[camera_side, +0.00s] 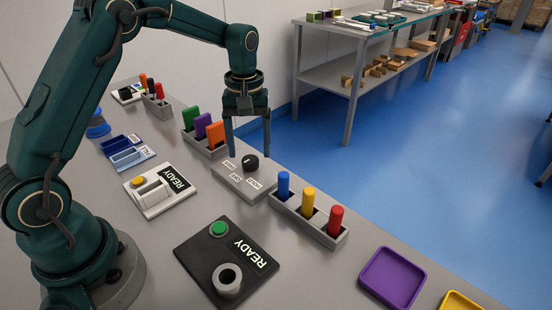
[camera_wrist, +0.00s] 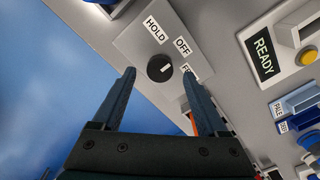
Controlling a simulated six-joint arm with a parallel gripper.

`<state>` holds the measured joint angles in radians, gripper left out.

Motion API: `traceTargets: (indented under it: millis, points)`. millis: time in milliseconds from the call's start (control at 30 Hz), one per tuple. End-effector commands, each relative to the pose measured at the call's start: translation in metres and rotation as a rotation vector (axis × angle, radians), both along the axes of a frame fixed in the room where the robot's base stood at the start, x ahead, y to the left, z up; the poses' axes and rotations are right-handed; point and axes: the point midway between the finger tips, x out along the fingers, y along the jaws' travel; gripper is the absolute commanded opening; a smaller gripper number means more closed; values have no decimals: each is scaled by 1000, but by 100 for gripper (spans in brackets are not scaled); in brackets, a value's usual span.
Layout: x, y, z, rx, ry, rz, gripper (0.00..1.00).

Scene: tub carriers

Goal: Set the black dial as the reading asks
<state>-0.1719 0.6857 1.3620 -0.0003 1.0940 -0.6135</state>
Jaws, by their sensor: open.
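The black dial (camera_side: 250,162) sits on a grey plate (camera_side: 226,172) with several white labels. In the wrist view the dial (camera_wrist: 159,68) shows a white mark on its right side. The labels HOLD (camera_wrist: 155,30) and OFF (camera_wrist: 182,46) are readable there; a third label (camera_wrist: 188,69) is partly hidden by a finger. My gripper (camera_side: 248,146) points down, open, with its fingers apart on either side above the dial. The wrist view shows the fingertips (camera_wrist: 158,74) spread around the dial, holding nothing. I cannot tell whether they touch it.
A black panel (camera_side: 195,252) with a green button and a white panel (camera_side: 150,208) with a yellow button both read READY. A rack (camera_side: 317,233) with blue, yellow and red pegs stands right of the dial plate; a rack (camera_side: 211,151) with coloured blocks stands behind-left.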

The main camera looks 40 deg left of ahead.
Motion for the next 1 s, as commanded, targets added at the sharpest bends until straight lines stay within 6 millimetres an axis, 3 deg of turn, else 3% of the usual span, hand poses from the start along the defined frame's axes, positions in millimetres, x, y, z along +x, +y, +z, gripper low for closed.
traceTargets:
  millis: [200,500,567,700,1000]
  points:
    - [-1,0,-22,0,3,0,76]
    - [0,0,-25,1,-1,0,76]
    - [0,0,-25,1,-1,0,57]
    - [0,0,-25,1,-1,0,3]
    - [0,0,-25,0,-1,-25,0]
